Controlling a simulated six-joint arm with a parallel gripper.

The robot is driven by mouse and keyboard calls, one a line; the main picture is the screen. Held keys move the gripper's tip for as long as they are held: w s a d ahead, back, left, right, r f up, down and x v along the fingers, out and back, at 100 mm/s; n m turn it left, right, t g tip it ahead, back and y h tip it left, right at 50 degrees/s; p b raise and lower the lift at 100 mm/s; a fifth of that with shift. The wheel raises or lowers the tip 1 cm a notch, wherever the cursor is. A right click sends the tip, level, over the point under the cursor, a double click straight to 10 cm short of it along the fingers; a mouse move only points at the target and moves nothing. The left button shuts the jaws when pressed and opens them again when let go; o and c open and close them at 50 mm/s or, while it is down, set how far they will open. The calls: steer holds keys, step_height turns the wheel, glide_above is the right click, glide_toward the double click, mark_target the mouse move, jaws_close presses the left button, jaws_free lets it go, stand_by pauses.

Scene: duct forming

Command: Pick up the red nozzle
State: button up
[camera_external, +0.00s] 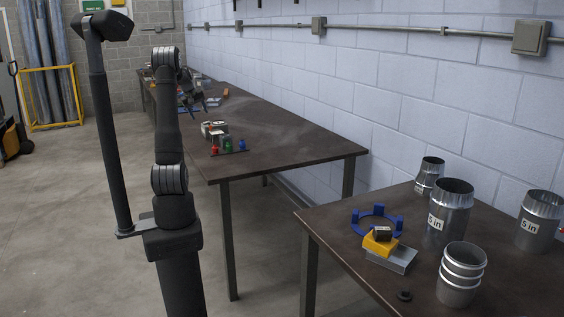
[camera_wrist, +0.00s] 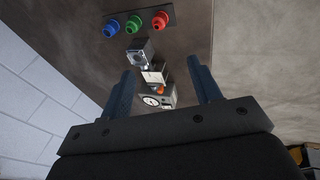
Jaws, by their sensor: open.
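The red nozzle (camera_external: 215,149) stands at the left end of a row on a dark strip near the front edge of the long dark table, beside a green nozzle (camera_external: 228,146) and a blue nozzle (camera_external: 242,144). In the wrist view the red nozzle (camera_wrist: 160,20) is at the top, at the right end of the row, with the green nozzle (camera_wrist: 134,23) and the blue nozzle (camera_wrist: 111,28) to its left. My gripper (camera_wrist: 165,83) is open and empty, its two fingers apart. It is above the table, away from the nozzles. In the external view the gripper is partly hidden by distance and dark colour.
Small metal and white devices (camera_wrist: 153,77) stand on the table between my fingers' lines of sight, near the nozzle strip. A nearer table (camera_external: 330,225) holds metal ducts (camera_external: 450,215), a blue ring fixture (camera_external: 377,221) and a yellow block (camera_external: 380,243). A block wall runs along the right.

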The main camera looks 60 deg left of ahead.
steer(key=w+a+f+g+h, duration=0.2)
steer(key=w+a+f+g, duration=0.25)
steer(key=w, duration=0.45)
glide_above(215, 147)
steer(key=a, duration=0.2)
steer(key=shift+t, duration=0.25)
steer(key=f, duration=1.2)
steer(key=shift+w+d+f, duration=0.15)
steer(key=shift+d, duration=0.1)
steer(key=shift+d+f, duration=0.15)
steer(key=shift+f, duration=2.6)
steer(key=c, duration=1)
